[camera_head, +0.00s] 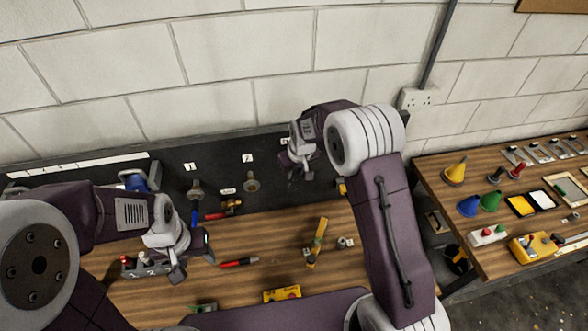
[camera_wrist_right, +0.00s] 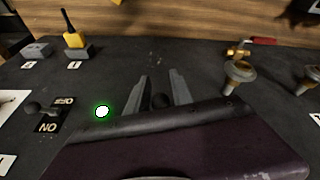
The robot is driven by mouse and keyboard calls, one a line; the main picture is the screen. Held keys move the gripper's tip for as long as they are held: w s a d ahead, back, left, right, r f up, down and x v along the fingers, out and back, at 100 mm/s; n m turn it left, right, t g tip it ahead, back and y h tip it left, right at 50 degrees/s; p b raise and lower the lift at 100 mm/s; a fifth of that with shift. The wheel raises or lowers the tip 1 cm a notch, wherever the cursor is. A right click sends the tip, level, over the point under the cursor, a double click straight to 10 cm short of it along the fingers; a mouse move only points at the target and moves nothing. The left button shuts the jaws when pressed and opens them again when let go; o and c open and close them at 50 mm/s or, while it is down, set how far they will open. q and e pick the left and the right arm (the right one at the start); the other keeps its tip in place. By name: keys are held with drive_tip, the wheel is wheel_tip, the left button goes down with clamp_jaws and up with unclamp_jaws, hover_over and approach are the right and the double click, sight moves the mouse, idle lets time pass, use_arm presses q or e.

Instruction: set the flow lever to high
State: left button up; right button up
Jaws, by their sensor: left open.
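My right gripper (camera_head: 299,172) is at the dark back panel in the head view. No readable label marks the flow lever. Lever-like parts are a brass valve with a red handle (camera_wrist_right: 262,41), a yellow-handled lever (camera_wrist_right: 74,32) on a grey block, and a dark switch (camera_wrist_right: 42,108) marked ON and OFF. A blue handle (camera_head: 194,215) also shows in the head view. My left gripper (camera_head: 193,263) is open over the bench.
A lit green lamp (camera_wrist_right: 102,111) and round knobs (camera_wrist_right: 238,75) are on the panel. A red pen-like tool (camera_head: 239,262), a yellow tool (camera_head: 317,243) and a yellow box (camera_head: 282,294) lie on the wooden bench. Another bench (camera_head: 420,172) with cones and small boxes is at right.

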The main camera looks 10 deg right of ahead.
drive_tip(key=shift+o, duration=0.5)
drive_tip(key=shift+w, duration=0.2)
drive_tip(key=b+v, duration=0.2)
drive_tip(key=v, duration=0.7)
